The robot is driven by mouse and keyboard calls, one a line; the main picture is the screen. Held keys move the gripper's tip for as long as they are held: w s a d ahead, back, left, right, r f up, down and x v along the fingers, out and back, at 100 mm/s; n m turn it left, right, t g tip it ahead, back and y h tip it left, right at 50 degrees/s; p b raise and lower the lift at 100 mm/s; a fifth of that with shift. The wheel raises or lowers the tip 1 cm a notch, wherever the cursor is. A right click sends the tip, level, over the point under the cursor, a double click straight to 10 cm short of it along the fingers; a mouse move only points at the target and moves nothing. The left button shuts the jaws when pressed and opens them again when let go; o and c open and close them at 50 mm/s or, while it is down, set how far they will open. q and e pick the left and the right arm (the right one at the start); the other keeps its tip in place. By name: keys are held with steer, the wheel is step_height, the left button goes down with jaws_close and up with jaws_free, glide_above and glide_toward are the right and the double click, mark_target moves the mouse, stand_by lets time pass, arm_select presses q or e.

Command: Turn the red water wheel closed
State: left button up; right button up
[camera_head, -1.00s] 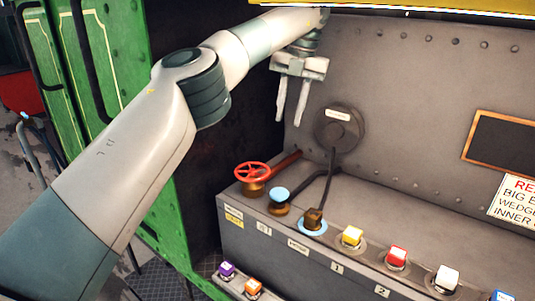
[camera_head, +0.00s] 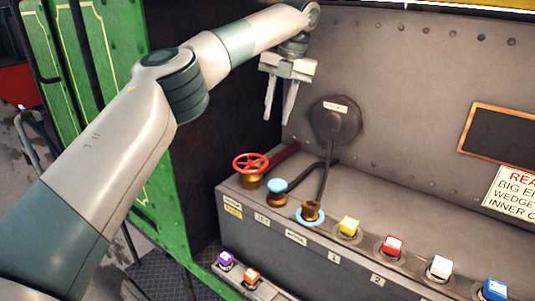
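The red water wheel (camera_head: 250,163) is a small spoked handwheel on a brass-coloured base at the left end of the grey console (camera_head: 330,262). A brown pipe runs from it toward the back wall. My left gripper (camera_head: 279,111) hangs above and slightly right of the wheel in the picture, fingers pointing down. Its two fingers are apart with nothing between them. It does not touch the wheel. My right gripper is not in view.
Right of the wheel stand a blue-topped knob (camera_head: 277,187) and a lever (camera_head: 311,211) on a blue ring. Several coloured buttons line the console, including a yellow one (camera_head: 348,226). A round plate (camera_head: 336,119) is on the riveted wall. A green door (camera_head: 125,60) stands at left.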

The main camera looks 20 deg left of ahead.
mark_target(266, 162)
arm_select(q)
steer(key=shift+s+a+f+p, duration=0.1)
steer(key=shift+a+f+p, duration=0.6)
steer(key=shift+f, duration=1.55)
steer(key=shift+w+a+f+p, duration=0.1)
steer(key=shift+a+f+p, duration=0.1)
steer(key=shift+f+p, duration=1.5)
steer(key=shift+s+a+f+p, duration=0.1)
steer(key=shift+a+f+p, duration=0.3)
steer(key=shift+f, duration=2.4)
jaws_close()
